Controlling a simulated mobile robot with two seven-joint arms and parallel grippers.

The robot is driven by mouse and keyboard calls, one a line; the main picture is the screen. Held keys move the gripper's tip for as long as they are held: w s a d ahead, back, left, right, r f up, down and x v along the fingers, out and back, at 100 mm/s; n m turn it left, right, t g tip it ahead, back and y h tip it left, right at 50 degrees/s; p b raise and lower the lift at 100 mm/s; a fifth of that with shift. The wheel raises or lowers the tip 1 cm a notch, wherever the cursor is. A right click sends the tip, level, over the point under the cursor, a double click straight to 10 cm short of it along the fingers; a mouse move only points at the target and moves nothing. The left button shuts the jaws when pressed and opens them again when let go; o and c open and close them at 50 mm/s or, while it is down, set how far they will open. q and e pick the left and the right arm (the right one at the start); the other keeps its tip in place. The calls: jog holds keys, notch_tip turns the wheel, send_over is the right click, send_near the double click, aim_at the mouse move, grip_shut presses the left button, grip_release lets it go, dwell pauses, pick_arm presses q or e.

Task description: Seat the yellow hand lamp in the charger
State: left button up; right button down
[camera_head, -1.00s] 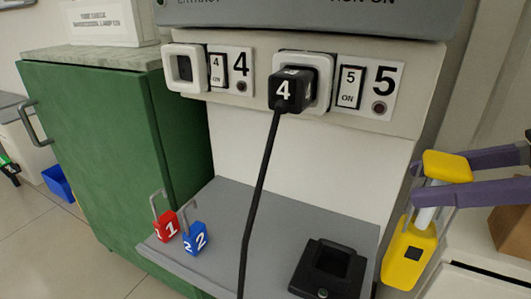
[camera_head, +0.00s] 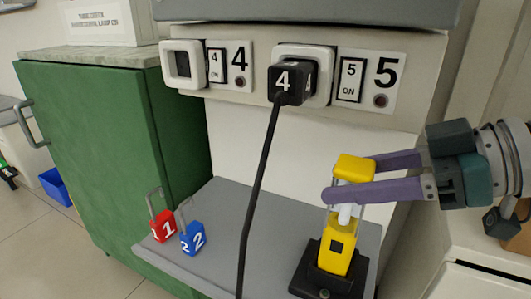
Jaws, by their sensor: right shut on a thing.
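The yellow hand lamp (camera_head: 337,254) stands upright over the black charger (camera_head: 308,276) on the grey shelf. Its lower end meets the charger's recess; I cannot tell whether it is fully down. My right gripper (camera_head: 352,180) comes in from the right, its purple fingers shut on the lamp's narrower upper part below the yellow cap (camera_head: 355,167). The lamp hides most of the charger's recess; the charger's front rim shows. My left gripper is not in view.
A black plug marked 4 (camera_head: 286,82) sits in the socket beside the 5 label, its cord (camera_head: 257,185) hanging across the shelf left of the charger. Red (camera_head: 163,226) and blue (camera_head: 192,238) padlocks are at the shelf's left edge. A green cabinet (camera_head: 95,150) stands left.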

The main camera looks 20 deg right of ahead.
jog(key=shift+f, duration=0.2)
jog(key=shift+c, duration=1.4)
grip_release()
jog(key=shift+r, duration=0.1)
